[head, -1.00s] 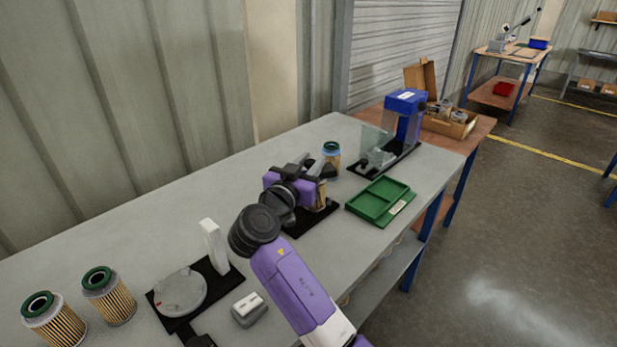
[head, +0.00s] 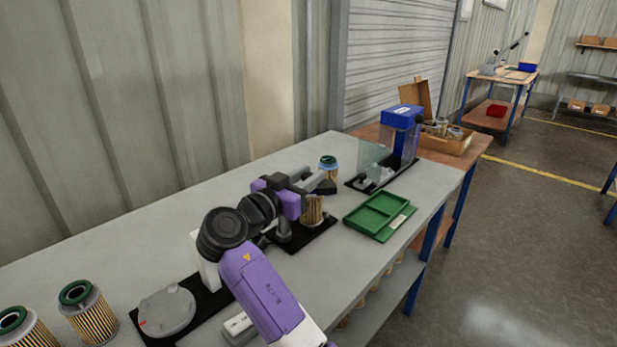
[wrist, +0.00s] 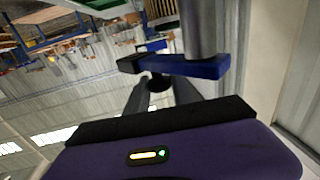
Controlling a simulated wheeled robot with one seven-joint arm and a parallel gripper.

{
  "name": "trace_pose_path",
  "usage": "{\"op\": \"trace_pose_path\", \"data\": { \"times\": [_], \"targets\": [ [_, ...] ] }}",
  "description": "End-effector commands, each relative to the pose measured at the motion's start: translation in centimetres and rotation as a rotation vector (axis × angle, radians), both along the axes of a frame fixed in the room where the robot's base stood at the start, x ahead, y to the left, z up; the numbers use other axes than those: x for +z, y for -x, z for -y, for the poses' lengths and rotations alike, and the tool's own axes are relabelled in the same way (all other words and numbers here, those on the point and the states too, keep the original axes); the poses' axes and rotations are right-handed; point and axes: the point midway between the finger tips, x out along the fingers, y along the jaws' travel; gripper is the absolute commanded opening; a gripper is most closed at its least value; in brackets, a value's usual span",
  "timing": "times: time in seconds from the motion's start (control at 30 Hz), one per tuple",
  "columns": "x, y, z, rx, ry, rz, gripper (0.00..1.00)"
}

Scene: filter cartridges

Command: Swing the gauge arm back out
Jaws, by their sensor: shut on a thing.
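My gripper (head: 325,185) is over the black-based gauge stand (head: 318,230) in the middle of the bench. A pleated filter cartridge (head: 312,212) stands upright on that stand, just below the fingers. In the wrist view the gauge arm (wrist: 185,66) is a blue bar with a black end, joined to a grey metal post (wrist: 197,25). My gripper in the wrist view (wrist: 160,88) is shut on a dark knob (wrist: 158,82) under the bar. In the head view my gripper hides most of the gauge arm.
A green tray (head: 360,222) lies right of the stand.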

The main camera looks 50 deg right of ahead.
Motion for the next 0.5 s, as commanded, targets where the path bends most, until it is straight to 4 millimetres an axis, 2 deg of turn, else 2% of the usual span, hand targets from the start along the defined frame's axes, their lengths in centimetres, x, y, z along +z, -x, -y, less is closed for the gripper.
{"op": "trace_pose_path", "data": {
  "times": [0.03, 0.1, 0.13, 0.5],
  "targets": [
    [0.07, -0.05, 0.00, 0.002, 0.001, 0.000, 0.32],
    [0.07, -0.05, 0.00, 0.002, 0.001, 0.000, 0.46],
    [0.07, -0.04, 0.00, 0.002, 0.001, 0.000, 0.48],
    [0.00, 0.01, -0.47, 0.002, 0.001, 0.001, 0.48]
  ]
}}
